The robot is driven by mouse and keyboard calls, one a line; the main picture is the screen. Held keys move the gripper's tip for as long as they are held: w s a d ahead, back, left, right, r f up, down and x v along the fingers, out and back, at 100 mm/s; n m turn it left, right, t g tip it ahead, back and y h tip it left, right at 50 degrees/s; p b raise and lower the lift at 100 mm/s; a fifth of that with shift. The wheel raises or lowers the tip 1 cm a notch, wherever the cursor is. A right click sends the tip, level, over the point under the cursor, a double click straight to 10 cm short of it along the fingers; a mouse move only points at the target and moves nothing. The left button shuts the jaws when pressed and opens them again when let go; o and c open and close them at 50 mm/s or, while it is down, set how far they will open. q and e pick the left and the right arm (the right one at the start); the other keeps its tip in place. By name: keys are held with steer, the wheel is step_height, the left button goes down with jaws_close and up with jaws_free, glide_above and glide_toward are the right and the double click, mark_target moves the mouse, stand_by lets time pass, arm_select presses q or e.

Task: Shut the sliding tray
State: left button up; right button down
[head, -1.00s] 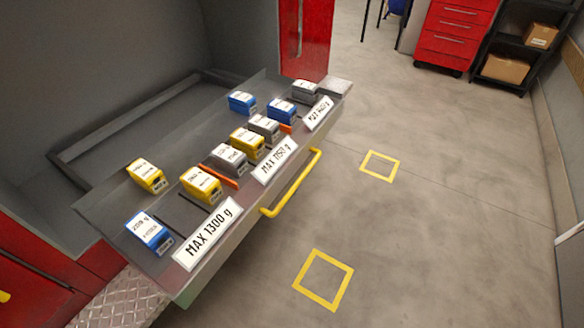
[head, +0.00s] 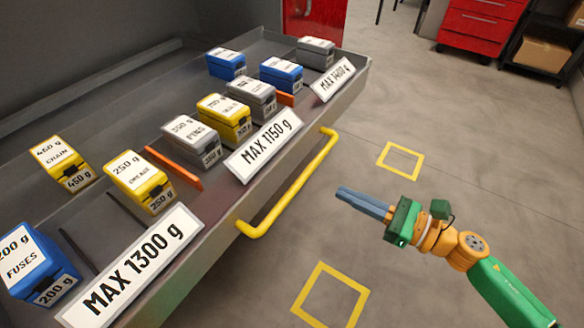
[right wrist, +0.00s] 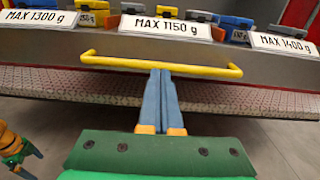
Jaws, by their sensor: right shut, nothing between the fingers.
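The sliding tray (head: 212,245) is pulled out of the grey bay and holds several labelled boxes. Its yellow bar handle (head: 298,190) runs along the front face. The handle also spans the right wrist view (right wrist: 112,64). My right gripper (head: 340,193) is shut and empty, in front of the tray, right of the handle in the head view and apart from it. In the right wrist view its fingertips (right wrist: 161,73) point at the middle of the handle. My left gripper (right wrist: 32,162) shows only at the left edge of the right wrist view, its fingers spread.
Boxes such as the blue fuses box (head: 38,265) and yellow chain box (head: 62,163) stand in the tray, with orange dividers (head: 173,167) between groups. A tread-plate step (right wrist: 60,82) lies below the tray. The floor (head: 420,225) in front is clear. A red cabinet (head: 480,25) stands behind.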

mark_target(282, 164)
steer(key=p+x, duration=0.1)
steer(key=x, duration=0.5)
steer(key=p+x, duration=0.1)
steer(key=x, duration=0.5)
steer(key=shift+s+a+r+p, duration=0.15)
steer(key=shift+a+r+p, duration=0.1)
steer(key=shift+a+p, duration=0.15)
arm_select(q)
steer(key=r, duration=0.1)
steer(key=s+r, duration=0.1)
steer(key=r, duration=0.1)
steer(key=shift+s+r, duration=0.15)
steer(key=shift+s, duration=0.05)
steer(key=shift+w, duration=0.1)
